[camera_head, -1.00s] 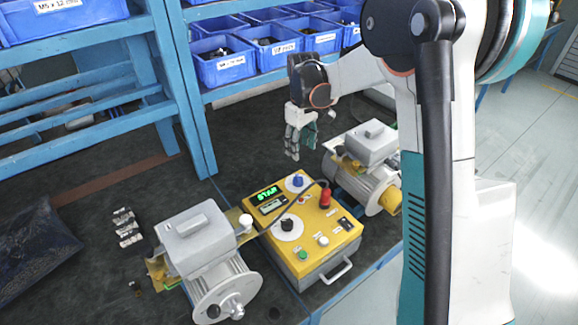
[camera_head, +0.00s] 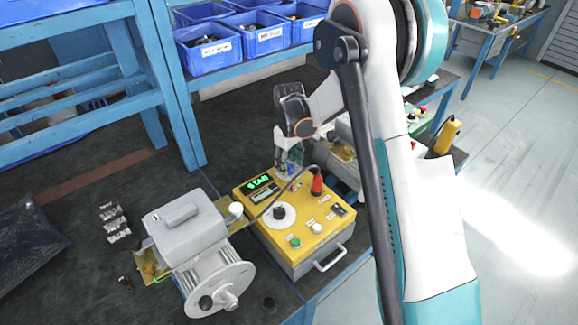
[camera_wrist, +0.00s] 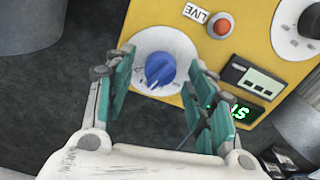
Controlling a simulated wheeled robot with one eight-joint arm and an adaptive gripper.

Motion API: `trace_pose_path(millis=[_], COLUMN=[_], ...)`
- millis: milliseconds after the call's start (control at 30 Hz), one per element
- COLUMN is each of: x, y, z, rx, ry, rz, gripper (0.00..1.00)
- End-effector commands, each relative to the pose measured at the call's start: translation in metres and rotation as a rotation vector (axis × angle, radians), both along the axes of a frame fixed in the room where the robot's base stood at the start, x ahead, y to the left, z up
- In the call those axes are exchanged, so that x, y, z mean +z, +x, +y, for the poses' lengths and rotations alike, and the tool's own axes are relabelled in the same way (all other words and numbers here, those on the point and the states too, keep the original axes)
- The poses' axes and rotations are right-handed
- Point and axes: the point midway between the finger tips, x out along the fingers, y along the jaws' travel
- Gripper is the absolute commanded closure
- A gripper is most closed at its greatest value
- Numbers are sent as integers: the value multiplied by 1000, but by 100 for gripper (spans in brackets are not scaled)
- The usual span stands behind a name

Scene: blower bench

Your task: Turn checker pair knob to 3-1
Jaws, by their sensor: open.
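The yellow checker (camera_head: 262,232) stands on the dark bench. Its blue knob (camera_wrist: 159,70) sits on a round white dial plate (camera_wrist: 178,44) with small markings, too small to read. My gripper (camera_wrist: 161,62) is open in the wrist view, with one teal finger on each side of the blue knob and gaps to it. In the head view my gripper (camera_head: 289,165) is over the checker's back corner and mostly hides the blue knob. A black knob (camera_head: 280,212) on a second white dial is nearer the front. The green display (camera_head: 259,182) is lit.
A grey blower motor (camera_head: 188,229) stands left of the checker, and another is partly hidden behind my arm. A red plug (camera_head: 317,184) with a dark cable stands on the checker. Blue bins (camera_head: 209,49) are on the shelf behind.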

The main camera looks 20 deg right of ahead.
Motion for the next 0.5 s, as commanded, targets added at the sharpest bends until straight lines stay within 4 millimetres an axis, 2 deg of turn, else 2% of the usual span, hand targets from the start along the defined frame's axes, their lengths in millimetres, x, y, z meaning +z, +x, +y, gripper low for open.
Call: trace_pose_path(millis=[133, 400, 467, 500], x=[-8, -9, -9, -8], y=[0, 0, 0, 0], z=[0, 0, 0, 0], rx=[0, 0, 0, 0], ry=[0, 0, 0, 0], rz=[0, 0, 0, 0], gripper=[50, 50, 61, 70])
